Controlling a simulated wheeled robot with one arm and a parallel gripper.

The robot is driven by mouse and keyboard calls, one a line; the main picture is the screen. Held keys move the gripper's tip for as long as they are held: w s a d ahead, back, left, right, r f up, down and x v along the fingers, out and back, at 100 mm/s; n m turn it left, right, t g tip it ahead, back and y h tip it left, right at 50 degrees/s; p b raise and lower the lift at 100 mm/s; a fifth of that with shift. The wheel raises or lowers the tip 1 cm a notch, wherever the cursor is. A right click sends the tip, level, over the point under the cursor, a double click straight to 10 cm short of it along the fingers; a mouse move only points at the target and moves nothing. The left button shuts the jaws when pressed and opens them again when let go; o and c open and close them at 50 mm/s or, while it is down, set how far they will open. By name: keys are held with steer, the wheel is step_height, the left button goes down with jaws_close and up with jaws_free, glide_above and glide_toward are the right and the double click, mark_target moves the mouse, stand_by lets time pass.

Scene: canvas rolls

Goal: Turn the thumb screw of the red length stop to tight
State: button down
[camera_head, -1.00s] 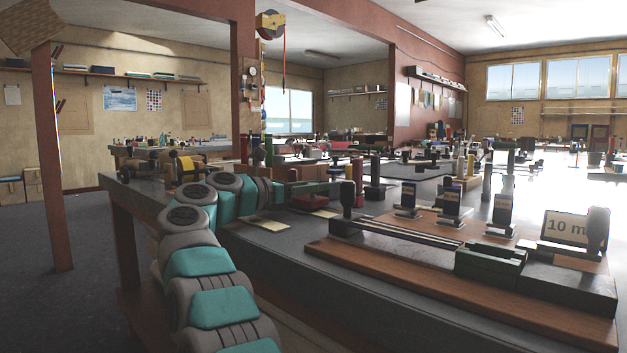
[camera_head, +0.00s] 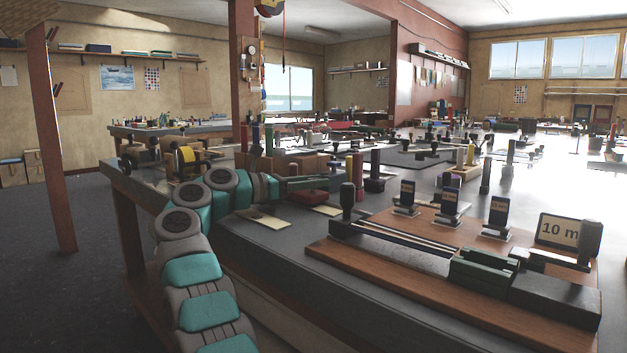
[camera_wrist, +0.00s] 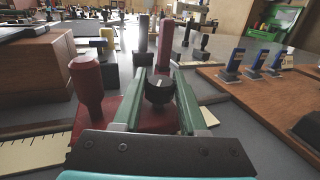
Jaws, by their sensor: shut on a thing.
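The red length stop (camera_wrist: 112,112) lies on the grey bench in the wrist view, with a rounded red handle (camera_wrist: 88,85) standing on its left. Its black thumb screw (camera_wrist: 159,89) is a ribbed round knob with a pale mark on top. My gripper (camera_wrist: 160,82) has its two green fingers on either side of the thumb screw and is shut on it. Parts of the stop's body are hidden behind the fingers. In the head view the red stop (camera_head: 309,196) shows small beyond my arm, and the screw cannot be made out there.
A wooden board (camera_head: 400,262) with a dark green block, small labelled stands and a "10 m" sign (camera_head: 561,233) is at right. Dark and coloured posts stand behind the stop. A wooden block (camera_wrist: 38,72) is at left in the wrist view. Pale measuring strips (camera_wrist: 35,153) lie nearby.

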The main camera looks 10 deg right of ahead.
steer(key=shift+c, duration=2.2)
jaws_free()
steer(key=shift+a, duration=0.1)
steer(key=shift+p+v, duration=0.8)
steer(key=shift+v, duration=3)
steer(key=shift+r, duration=0.1)
